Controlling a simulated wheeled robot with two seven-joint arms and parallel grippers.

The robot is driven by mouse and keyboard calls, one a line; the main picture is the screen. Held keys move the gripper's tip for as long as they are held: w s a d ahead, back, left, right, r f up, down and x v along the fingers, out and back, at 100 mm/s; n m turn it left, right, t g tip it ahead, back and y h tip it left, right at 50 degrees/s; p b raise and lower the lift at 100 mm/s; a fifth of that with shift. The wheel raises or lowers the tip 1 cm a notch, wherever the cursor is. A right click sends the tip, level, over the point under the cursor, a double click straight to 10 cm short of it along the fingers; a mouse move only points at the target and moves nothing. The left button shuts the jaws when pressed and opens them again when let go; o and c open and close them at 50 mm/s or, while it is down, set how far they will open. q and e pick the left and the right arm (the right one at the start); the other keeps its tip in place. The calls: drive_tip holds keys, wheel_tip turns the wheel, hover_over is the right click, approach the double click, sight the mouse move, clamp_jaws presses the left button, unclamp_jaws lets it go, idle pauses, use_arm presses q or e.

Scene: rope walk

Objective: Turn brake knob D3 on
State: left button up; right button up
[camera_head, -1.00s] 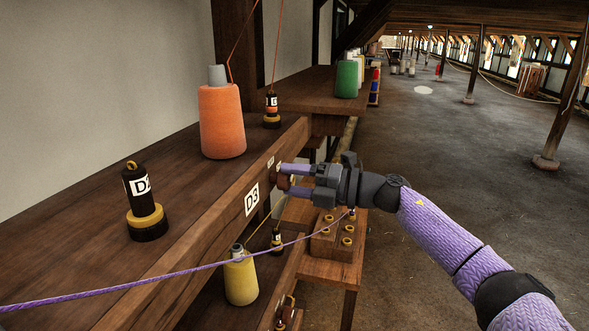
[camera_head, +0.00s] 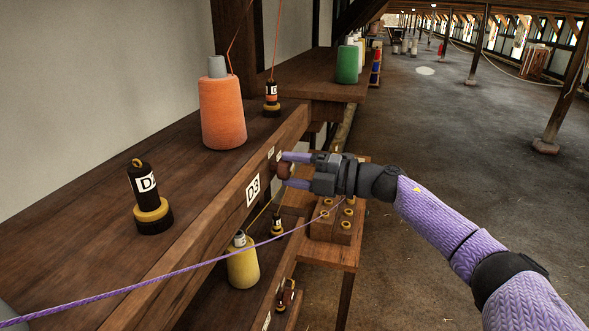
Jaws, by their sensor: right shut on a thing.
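Brake knob D3 (camera_head: 283,170) is a small brown knob on the front edge of the upper wooden shelf, just right of the white D3 label (camera_head: 253,190). My right gripper (camera_head: 287,171) comes in from the right, with its purple fingers on either side of the knob, shut on it. The fingers hide part of the knob, and I cannot tell its turned position. My left gripper is not in view.
A taut purple rope (camera_head: 180,280) crosses in front of the shelf. An orange spool (camera_head: 222,112) and a black-and-yellow post (camera_head: 148,198) stand on the shelf. A yellow spool (camera_head: 243,265) sits below. Open floor (camera_head: 450,150) lies to the right.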

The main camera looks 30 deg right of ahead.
drive_tip(key=o, duration=1.3)
drive_tip(key=shift+b+v, duration=2.9)
drive_tip(key=shift+v, duration=2.15)
drive_tip(key=shift+w, duration=0.1)
